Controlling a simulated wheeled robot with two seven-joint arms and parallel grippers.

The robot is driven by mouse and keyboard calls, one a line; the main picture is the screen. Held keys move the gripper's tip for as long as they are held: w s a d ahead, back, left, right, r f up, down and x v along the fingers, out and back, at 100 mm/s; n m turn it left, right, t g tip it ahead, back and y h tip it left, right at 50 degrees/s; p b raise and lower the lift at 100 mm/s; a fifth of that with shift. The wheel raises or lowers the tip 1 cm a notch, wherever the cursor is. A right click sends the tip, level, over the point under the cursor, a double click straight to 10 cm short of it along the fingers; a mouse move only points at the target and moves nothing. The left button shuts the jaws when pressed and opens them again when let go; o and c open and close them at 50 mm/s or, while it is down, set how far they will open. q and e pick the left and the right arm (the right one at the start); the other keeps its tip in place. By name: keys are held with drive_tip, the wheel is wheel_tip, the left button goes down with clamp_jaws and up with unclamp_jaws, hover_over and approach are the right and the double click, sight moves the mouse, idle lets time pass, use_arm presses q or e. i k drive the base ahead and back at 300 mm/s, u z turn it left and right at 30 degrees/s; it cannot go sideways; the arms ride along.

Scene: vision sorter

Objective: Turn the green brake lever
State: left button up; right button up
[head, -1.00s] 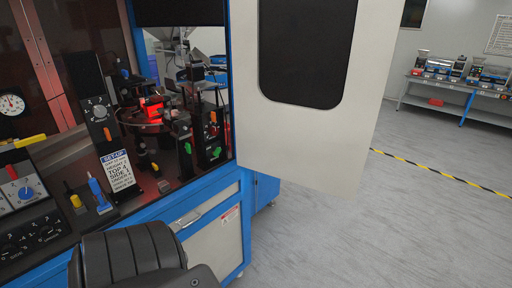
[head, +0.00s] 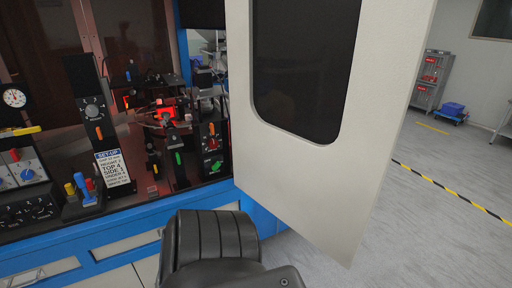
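Two small green parts show inside the sorter machine: one green handle (head: 179,158) on a dark post, and one green lever-like part (head: 215,165) low on a black panel to its right. I cannot tell for sure which is the brake lever. An orange-red knob (head: 212,143) sits above the right green part. Neither gripper is in view. A black ribbed part at the bottom centre looks like my own arm, and it is apart from the green parts in the picture.
A large open white door (head: 345,150) with a dark window stands right of the opening. The blue machine frame (head: 100,262) runs along the front. A set-up sign (head: 113,169) and a control panel (head: 28,175) are at left.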

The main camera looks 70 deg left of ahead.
sight(218, 164)
drive_tip(key=i, duration=2.45)
drive_tip(key=u, duration=4.15)
drive_tip(key=i, duration=1)
